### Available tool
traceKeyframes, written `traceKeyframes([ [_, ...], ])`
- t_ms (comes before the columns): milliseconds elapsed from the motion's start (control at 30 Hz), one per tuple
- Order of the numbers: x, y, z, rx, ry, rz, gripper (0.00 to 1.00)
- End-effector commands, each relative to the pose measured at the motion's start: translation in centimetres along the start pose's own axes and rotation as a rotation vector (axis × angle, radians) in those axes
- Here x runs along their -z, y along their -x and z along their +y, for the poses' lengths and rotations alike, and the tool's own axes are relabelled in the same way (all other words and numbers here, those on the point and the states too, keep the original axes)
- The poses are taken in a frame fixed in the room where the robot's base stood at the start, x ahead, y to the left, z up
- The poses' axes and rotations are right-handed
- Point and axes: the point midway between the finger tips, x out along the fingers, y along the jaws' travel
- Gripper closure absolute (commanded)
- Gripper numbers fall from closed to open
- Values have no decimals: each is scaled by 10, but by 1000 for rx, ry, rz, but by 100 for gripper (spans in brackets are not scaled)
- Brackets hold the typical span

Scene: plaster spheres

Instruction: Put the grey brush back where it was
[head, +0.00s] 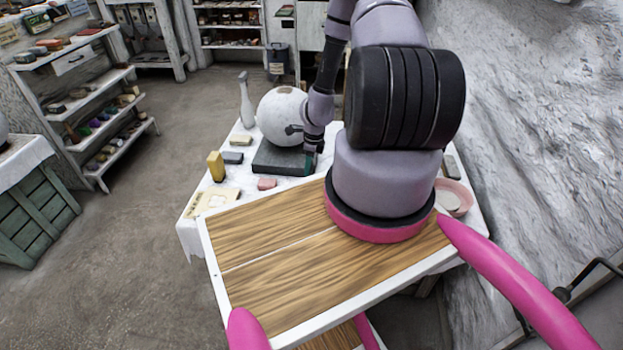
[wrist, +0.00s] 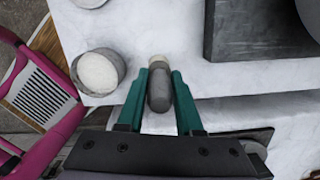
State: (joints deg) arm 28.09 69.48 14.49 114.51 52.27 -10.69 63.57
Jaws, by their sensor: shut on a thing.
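The grey brush (wrist: 159,92), a rounded grey body with a pale end, is between the two green fingers of my gripper (wrist: 158,76) in the wrist view. The fingers are shut on its sides, and its pale end points away from my palm. White tabletop shows beneath it; I cannot tell whether it touches. In the head view my gripper (head: 313,160) is small and partly hidden by my arm, at the right edge of the dark slab (head: 268,162). The brush cannot be made out there.
A white plaster sphere (head: 283,115) sits on the dark slab. A grey pot of white material (wrist: 98,72) stands left of the brush in the wrist view.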

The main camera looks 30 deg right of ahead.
Motion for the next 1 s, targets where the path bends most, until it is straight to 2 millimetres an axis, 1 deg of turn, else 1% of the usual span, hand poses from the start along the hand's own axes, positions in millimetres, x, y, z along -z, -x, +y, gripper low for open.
traceKeyframes([
  [67, 1, -7, 0, 0, 0, 0, 100],
  [233, 4, -33, 0, -1, -3, 0, 100],
  [333, 5, -43, 0, 0, -2, 0, 100],
  [733, 6, -47, 0, 1, -1, 0, 100],
  [767, 6, -47, 0, 1, -1, 0, 58],
  [800, 6, -47, 0, 1, -1, 0, 43],
  [833, 6, -47, 0, 1, -1, 0, 36],
  [1000, 6, -47, 0, 1, -1, 0, 36],
])
